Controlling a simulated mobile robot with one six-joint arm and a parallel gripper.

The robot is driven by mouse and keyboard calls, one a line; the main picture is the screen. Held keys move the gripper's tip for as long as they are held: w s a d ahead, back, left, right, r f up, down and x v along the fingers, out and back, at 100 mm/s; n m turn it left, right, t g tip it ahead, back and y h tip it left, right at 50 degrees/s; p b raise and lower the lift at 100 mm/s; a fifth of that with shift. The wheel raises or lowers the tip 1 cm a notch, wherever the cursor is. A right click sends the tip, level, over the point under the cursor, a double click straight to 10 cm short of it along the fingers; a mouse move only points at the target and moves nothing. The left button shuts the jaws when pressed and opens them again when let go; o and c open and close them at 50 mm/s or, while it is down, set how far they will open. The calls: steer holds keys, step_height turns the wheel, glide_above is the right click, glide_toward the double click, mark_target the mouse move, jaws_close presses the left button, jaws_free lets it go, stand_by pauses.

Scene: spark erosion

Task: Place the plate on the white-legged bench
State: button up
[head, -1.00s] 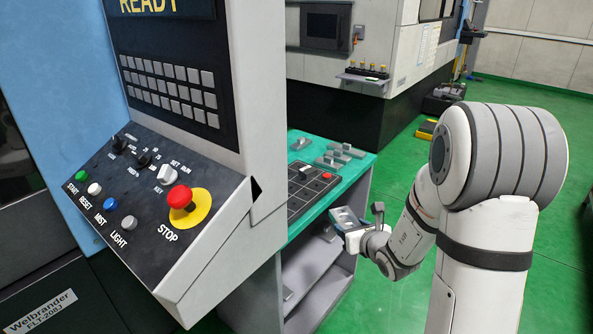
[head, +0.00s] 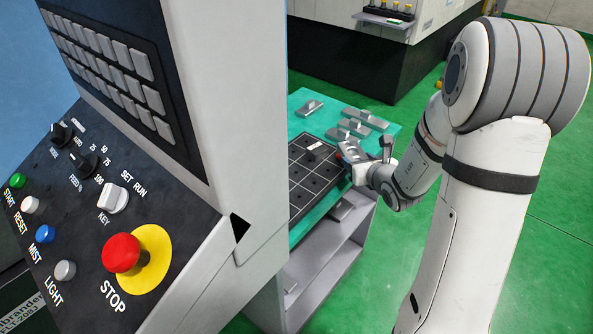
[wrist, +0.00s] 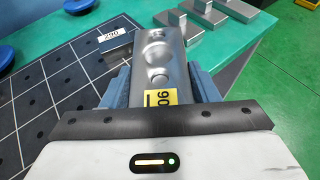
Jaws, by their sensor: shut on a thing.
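The plate (wrist: 160,50) is a silver metal piece with round recesses and a yellow number label. My gripper (wrist: 158,88) is shut on it, with blue fingers on both sides in the wrist view. In the head view my gripper (head: 352,155) is at the right edge of a teal-topped bench (head: 297,101), and the plate is hard to make out there. This bench has pale grey side panels and a shelf. I cannot tell whether it is the white-legged bench; no other bench is clear.
A black gridded board (head: 297,200) lies on the teal top, with a small block labelled 200 (wrist: 112,37) on it. Several grey metal blocks (head: 350,128) sit at the back. A control panel with a red STOP button (head: 122,252) stands at left. Green floor is open at right.

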steer(key=w+a+r+n+g+y+p, duration=0.1)
steer(key=a+r+n+y+p, duration=0.35)
steer(key=a, duration=0.35)
steer(key=n+g+y+p, duration=0.2)
steer(key=n+g+y, duration=0.1)
steer(key=g, duration=0.1)
glide_above(303, 176)
step_height(303, 176, down, 3)
steer(key=shift+m+h, duration=0.25)
steer(key=shift+t, duration=0.3)
steer(key=shift+f, duration=2.5)
steer(key=shift+f, duration=0.25)
steer(key=o, duration=1.4)
steer(key=shift+r, duration=0.15)
